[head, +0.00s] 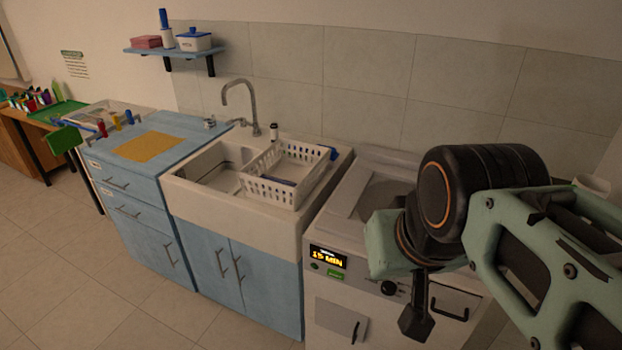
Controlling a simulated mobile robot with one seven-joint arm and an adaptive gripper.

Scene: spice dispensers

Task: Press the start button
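The white machine (330,315) stands at the right of the head view, right of the sink. Its front panel has a lit display (327,256) reading "15 MIN". Just below the display is a small green rectangular button or label (335,274); its lettering is too small to read. A small round green spot (315,266) sits to its left. A black knob (390,288) is farther right. My gripper (416,322) shows as a dark shape hanging in front of the machine, right of the display and apart from the green button in the picture. Its finger opening cannot be made out.
My arm covers much of the machine's right side. A white sink (235,208) with a dish basket (279,190) adjoins the machine. Blue drawers (132,208) stand farther left. A black handle (449,309) juts from the machine's front. The floor (140,300) in front is clear.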

